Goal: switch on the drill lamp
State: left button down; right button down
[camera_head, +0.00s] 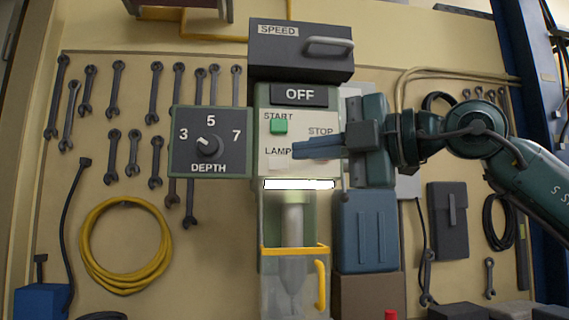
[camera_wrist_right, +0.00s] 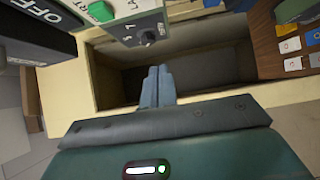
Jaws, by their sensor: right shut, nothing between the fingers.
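The drill's control panel (camera_head: 270,128) carries an OFF display (camera_head: 299,94), a green START button (camera_head: 279,126) and a LAMP label. My right gripper (camera_head: 296,150) comes in from the right, shut and empty, its fingertips beside the LAMP label and over the panel's lower part. It hides the lamp switch and STOP button in the head view. In the right wrist view, the closed fingers (camera_wrist_right: 158,72) point toward the panel, below a small dark knob (camera_wrist_right: 146,38) with markings; contact cannot be told. The lamp strip (camera_head: 299,184) under the panel is bright white. My left gripper is out of view.
The DEPTH dial box (camera_head: 210,142) is left of the panel, the SPEED box (camera_head: 300,52) above. A clear guard with a yellow frame (camera_head: 295,250) encloses the drill below. Wrenches and a yellow cable coil (camera_head: 126,245) hang on the left wall.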

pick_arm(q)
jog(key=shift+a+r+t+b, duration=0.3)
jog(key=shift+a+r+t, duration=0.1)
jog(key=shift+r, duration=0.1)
pick_arm(e)
jog(key=s+d, duration=0.2)
jog(key=s, duration=0.1)
jog(key=shift+s+d, duration=0.1)
jog(key=shift+s, duration=0.05)
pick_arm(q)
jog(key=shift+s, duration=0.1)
pick_arm(e)
jog(key=shift+r, duration=0.1)
